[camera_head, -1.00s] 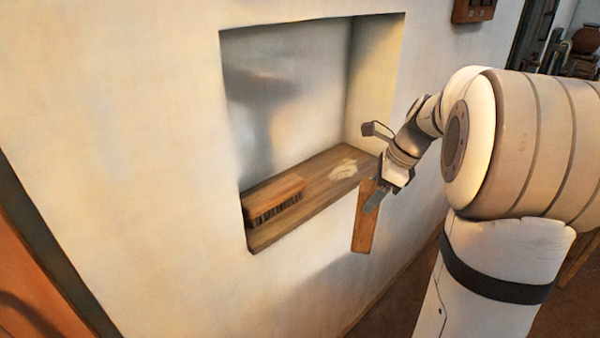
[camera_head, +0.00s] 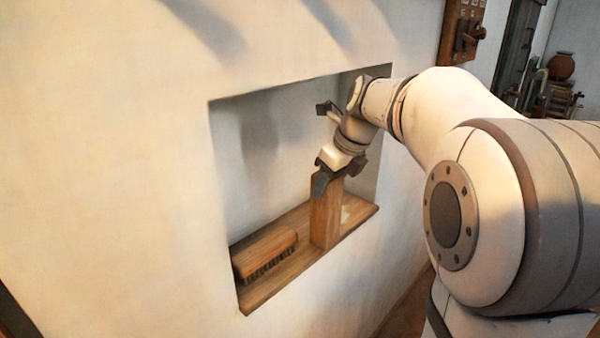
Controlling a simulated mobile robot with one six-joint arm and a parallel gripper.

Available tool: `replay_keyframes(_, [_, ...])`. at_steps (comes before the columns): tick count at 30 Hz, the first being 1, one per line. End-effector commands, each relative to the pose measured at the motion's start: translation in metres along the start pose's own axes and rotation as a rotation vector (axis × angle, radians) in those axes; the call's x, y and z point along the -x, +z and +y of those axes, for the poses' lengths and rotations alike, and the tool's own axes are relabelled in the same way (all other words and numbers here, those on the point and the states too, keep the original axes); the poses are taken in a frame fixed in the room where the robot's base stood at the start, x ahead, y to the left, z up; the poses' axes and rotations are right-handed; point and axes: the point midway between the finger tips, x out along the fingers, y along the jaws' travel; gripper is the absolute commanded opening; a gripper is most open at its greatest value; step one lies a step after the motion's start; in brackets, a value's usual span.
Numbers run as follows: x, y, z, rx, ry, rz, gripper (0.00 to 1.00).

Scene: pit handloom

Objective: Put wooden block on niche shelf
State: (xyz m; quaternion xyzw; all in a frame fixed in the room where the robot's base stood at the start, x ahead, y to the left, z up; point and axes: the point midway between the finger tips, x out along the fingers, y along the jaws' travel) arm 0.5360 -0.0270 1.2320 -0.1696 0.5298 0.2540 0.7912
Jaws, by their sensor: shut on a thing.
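The wooden block (camera_head: 324,222) is a tall, plain brown piece, upright inside the wall niche. My gripper (camera_head: 329,182) is shut on its upper end from above. The block's lower end appears at the surface of the niche shelf (camera_head: 283,280), right of its middle; I cannot tell for sure whether it touches. The shelf is a brown wooden board with its front edge along the wall opening. Part of the block's top is hidden by my gripper.
A wooden brush (camera_head: 266,254) with dark bristles lies on the left part of the shelf. A pale patch (camera_head: 352,212) shows on the shelf right of the block. A wooden panel with switches (camera_head: 464,32) hangs on the wall at upper right.

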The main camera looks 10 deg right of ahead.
Motion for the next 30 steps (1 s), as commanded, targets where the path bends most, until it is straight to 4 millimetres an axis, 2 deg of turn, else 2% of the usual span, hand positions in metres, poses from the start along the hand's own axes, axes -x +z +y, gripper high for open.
replay_keyframes(3, [-0.005, 0.015, 0.001, 0.002, 0.001, -0.001, 0.08])
replay_keyframes(10, [-0.011, 0.031, 0.001, 0.003, 0.001, -0.001, 0.08])
replay_keyframes(15, [-0.022, 0.059, 0.002, 0.005, 0.002, 0.0, 0.08])
replay_keyframes(19, [-0.036, 0.05, 0.001, 0.002, 0.001, 0.0, 0.08])
replay_keyframes(29, [-0.04, 0.048, 0.001, 0.003, 0.001, -0.001, 0.08])
replay_keyframes(30, [-0.04, 0.048, 0.002, 0.003, 0.001, 0.0, 0.57])
